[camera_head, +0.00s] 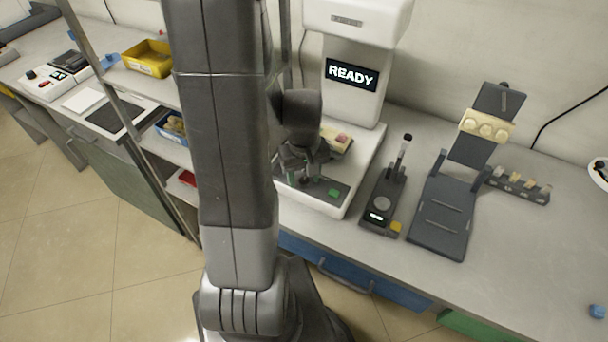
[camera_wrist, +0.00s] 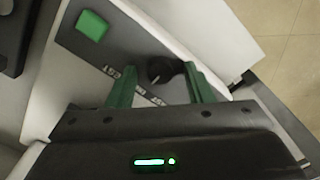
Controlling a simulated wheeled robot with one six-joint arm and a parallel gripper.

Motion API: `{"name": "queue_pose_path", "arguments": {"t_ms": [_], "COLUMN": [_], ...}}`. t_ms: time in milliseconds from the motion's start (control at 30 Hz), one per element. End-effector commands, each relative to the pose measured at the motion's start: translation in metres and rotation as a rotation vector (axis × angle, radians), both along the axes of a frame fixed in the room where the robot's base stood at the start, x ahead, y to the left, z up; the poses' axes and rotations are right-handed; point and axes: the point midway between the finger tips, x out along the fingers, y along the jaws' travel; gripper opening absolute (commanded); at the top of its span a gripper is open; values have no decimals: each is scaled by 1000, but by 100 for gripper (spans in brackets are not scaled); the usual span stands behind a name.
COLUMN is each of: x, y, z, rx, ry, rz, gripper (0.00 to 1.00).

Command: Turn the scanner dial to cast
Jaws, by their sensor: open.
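The scanner (camera_head: 352,40) is a white machine with a lit screen reading READY. Its dark control panel (camera_head: 335,188) carries a green button (camera_head: 334,192). In the wrist view the dial (camera_wrist: 164,68) is a small black knob with a pale pointer mark towards the lower left. Labels lie around it on the panel; one reads CAST (camera_wrist: 122,73), upside down, and others are partly hidden by my gripper. My gripper (camera_wrist: 160,75) is open, its green-padded fingers on either side of the dial. I cannot tell whether they touch it. The green button (camera_wrist: 91,25) is at upper left.
Right of the scanner stand a small dark device (camera_head: 382,205), a dark stand holding a cream block (camera_head: 487,126), and a rack of small pieces (camera_head: 517,187). A yellow bin (camera_head: 148,58) is at the left. My arm hides part of the bench.

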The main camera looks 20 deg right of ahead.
Motion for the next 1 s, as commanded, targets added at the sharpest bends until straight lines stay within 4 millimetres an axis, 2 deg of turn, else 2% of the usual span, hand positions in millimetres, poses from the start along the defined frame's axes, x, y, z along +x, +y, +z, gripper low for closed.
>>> {"name": "queue_pose_path", "arguments": {"t_ms": [33,233,267,667,1000], "x": [0,0,0,0,0], "y": [0,0,0,0,0], "z": [0,0,0,0,-1], "rx": [0,0,0,0,-1], "ry": [0,0,0,0,-1], "rz": [0,0,0,82,345], "gripper": [43,4,2,2,2]}}
